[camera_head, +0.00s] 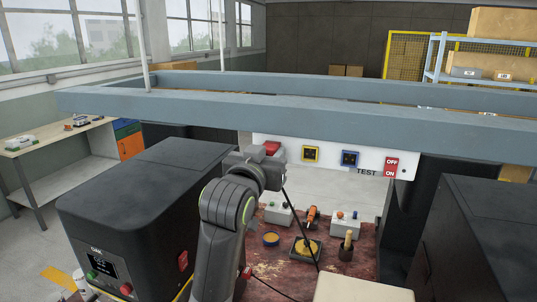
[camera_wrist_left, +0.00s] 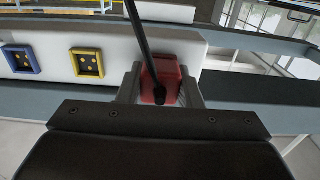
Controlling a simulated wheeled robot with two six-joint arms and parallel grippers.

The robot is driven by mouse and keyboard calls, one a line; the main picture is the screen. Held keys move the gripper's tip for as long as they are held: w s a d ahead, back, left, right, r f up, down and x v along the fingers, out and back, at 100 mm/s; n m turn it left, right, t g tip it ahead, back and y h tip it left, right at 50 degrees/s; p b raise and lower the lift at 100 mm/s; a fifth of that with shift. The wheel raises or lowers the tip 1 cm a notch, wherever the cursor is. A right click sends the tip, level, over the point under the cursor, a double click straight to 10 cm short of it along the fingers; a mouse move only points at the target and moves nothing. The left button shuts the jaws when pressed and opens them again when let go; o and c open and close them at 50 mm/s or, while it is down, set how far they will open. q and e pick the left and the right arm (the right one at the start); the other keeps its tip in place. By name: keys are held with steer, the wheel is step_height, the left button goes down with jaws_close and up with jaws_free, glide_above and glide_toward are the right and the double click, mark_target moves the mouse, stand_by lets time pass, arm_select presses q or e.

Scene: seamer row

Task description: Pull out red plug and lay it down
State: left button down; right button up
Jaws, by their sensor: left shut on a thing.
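The red plug (camera_head: 271,148) is at the left end of the white panel (camera_head: 330,156). It also shows in the left wrist view (camera_wrist_left: 161,80), between the two grey fingers of my left gripper (camera_wrist_left: 160,92). In the head view my left gripper (camera_head: 264,161) reaches up to the plug from below. It is shut on the plug. A black cable runs from the plug and hangs down past my arm. The plug's far side and any socket behind it are hidden, so I cannot tell whether it is seated. My right gripper is not in view.
Below, the worn red bench (camera_head: 268,268) holds button boxes, a screwdriver (camera_head: 311,216), a yellow-topped tin (camera_head: 271,239) and a brush pot (camera_head: 346,250).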

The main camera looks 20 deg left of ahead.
arm_select(q)
steer(key=shift+s+f, duration=0.15)
steer(key=shift+s, duration=0.1)
steer(key=s, duration=0.2)
steer(key=shift+s, duration=0.3)
steer(key=shift+s, duration=0.1)
steer(key=shift+s+a, duration=0.1)
steer(key=shift+s, duration=1.25)
